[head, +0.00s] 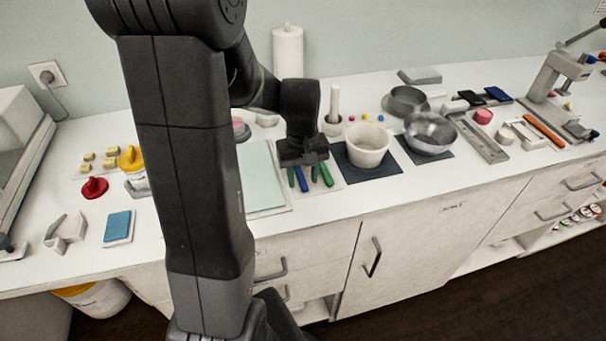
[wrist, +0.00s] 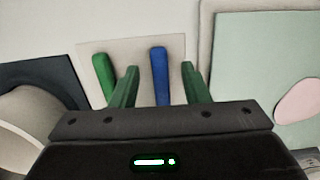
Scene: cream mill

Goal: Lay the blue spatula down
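The blue spatula (wrist: 160,78) lies on a pale mat (wrist: 135,48) in the wrist view, and part of it also shows below my gripper in the head view (head: 301,180). My gripper (wrist: 160,68) is open, with one green finger on each side of the blue spatula. A gap shows between each finger and the spatula, so it appears untouched. In the head view my gripper (head: 303,178) points down over the mat. A green spatula (wrist: 103,75) lies beside the blue one, outside the fingers. The near end of the blue spatula is hidden by my gripper body.
A mint-green board (head: 262,178) lies left of the mat in the head view. A cream bowl (head: 367,147) on a dark mat stands close on the right, with a metal bowl (head: 430,130) beyond. A mortar with pestle (head: 333,110) stands behind. The counter's front edge is near.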

